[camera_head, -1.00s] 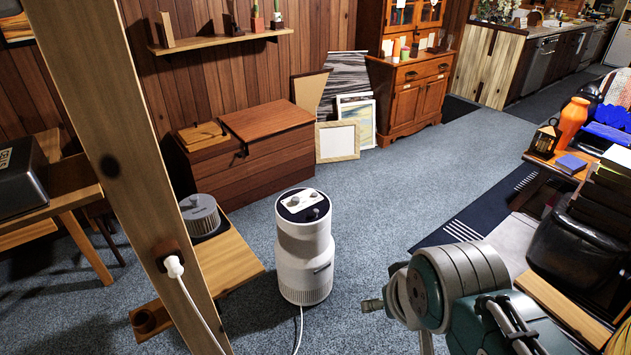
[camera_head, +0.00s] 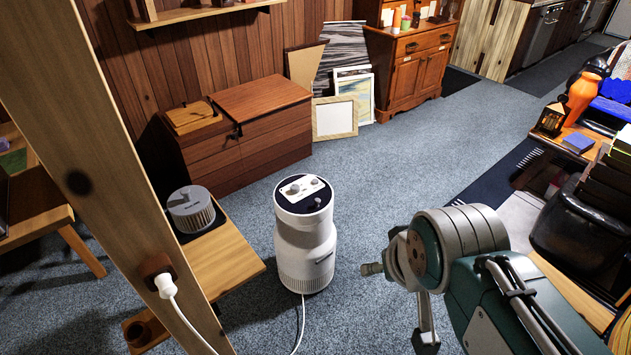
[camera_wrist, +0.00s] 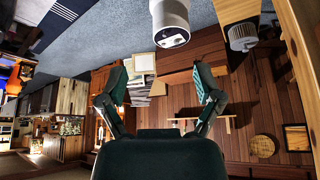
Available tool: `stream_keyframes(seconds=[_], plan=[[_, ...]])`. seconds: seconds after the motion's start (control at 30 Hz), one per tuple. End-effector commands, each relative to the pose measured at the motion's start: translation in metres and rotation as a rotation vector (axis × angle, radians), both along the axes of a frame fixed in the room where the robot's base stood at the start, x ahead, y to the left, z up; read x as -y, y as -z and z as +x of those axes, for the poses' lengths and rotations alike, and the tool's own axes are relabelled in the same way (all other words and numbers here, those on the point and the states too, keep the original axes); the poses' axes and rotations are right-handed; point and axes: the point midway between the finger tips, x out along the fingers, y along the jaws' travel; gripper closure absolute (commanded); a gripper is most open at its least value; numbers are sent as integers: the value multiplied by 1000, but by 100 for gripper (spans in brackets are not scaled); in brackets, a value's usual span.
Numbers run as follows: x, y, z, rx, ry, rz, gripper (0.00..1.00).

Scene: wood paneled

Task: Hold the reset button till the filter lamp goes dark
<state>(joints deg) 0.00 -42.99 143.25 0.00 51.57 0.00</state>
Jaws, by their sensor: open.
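A white cylindrical air purifier (camera_head: 305,236) stands upright on the carpet near the middle of the body view. Its round top has a dark panel (camera_head: 304,193) with a pale plate and small knobs. I cannot make out which is the reset button or whether a lamp is lit. In the wrist view the purifier (camera_wrist: 170,20) is at the top centre. My gripper (camera_wrist: 164,80) is open and empty, its two fingers apart, with the purifier beyond them. In the body view my arm is at the lower right, apart from the purifier; the fingers do not show clearly there.
A wooden post (camera_head: 110,160) with a plugged-in white cord (camera_head: 184,322) stands at the left. A low wooden bench (camera_head: 228,262) holds a grey filter cylinder (camera_head: 191,209). A wooden chest (camera_head: 262,128) is behind. Blue carpet (camera_head: 400,165) is clear behind the purifier and to its right.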

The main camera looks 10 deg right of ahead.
Motion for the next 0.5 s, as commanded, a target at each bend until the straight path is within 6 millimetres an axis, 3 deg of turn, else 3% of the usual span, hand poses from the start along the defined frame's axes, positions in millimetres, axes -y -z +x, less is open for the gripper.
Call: stream_keyframes(seconds=[0.1,0.3,0.5], plan=[[0,0,0,0,0,0,16],[0,0,0,0,0,0,100],[0,0,0,0,0,0,100]])
